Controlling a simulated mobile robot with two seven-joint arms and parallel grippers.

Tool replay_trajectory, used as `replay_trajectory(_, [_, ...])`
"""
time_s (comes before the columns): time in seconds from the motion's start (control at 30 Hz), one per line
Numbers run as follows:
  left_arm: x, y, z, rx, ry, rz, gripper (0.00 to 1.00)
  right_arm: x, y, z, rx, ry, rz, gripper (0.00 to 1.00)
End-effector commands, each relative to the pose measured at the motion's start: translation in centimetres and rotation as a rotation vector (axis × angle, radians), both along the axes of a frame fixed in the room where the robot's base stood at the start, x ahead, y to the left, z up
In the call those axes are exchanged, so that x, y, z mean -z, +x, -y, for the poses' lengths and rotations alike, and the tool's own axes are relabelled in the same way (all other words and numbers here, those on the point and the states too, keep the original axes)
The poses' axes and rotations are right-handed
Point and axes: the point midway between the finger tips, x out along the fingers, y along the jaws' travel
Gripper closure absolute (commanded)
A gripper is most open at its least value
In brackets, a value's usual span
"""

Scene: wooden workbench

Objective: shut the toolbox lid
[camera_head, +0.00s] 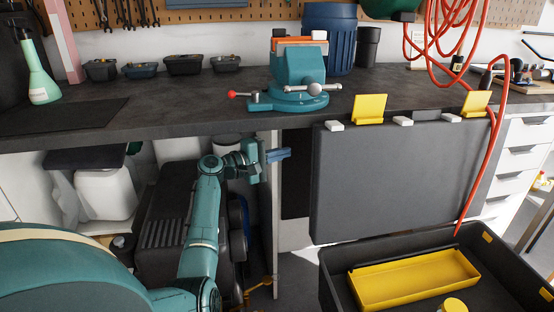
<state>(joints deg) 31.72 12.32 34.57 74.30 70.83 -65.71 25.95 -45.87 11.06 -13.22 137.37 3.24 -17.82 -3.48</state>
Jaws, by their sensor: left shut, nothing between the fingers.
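The toolbox (332,284) is a black open box at the bottom right, cut off by the lower edge of the picture. Its dark grey lid (395,180) stands upright behind the box, in front of the workbench edge. Two yellow latches (370,108) and several small white pieces sit along the lid's top edge. A yellow tray (412,281) lies inside the box. My left gripper (284,155) is shut and empty, left of the lid and apart from it. My right gripper is not in view.
The dark workbench (190,108) carries a teal vise (297,75), small black bins (183,65) and a blue barrel (329,35). A red hose (489,165) hangs down past the lid's right side. White drawers (521,160) stand at the right.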

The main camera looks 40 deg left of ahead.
Motion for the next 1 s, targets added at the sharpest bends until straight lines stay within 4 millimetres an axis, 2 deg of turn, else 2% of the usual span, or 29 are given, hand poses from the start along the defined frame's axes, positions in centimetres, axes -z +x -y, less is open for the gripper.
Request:
replay_trajectory(0.1, [0.1,2.2,1.1,0.002,-0.002,0.002,1.0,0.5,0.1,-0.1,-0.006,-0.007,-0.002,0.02])
replay_trajectory(0.33, [0.3,5.5,2.7,0.002,0.001,0.0,1.0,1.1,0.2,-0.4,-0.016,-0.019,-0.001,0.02])
replay_trajectory(0.63, [-0.1,3.0,4.8,-0.001,0.004,-0.001,1.0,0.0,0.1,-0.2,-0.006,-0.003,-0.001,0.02])
replay_trajectory(1.0, [-0.1,2.3,5.3,-0.001,0.004,-0.001,1.0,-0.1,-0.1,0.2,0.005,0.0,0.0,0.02])
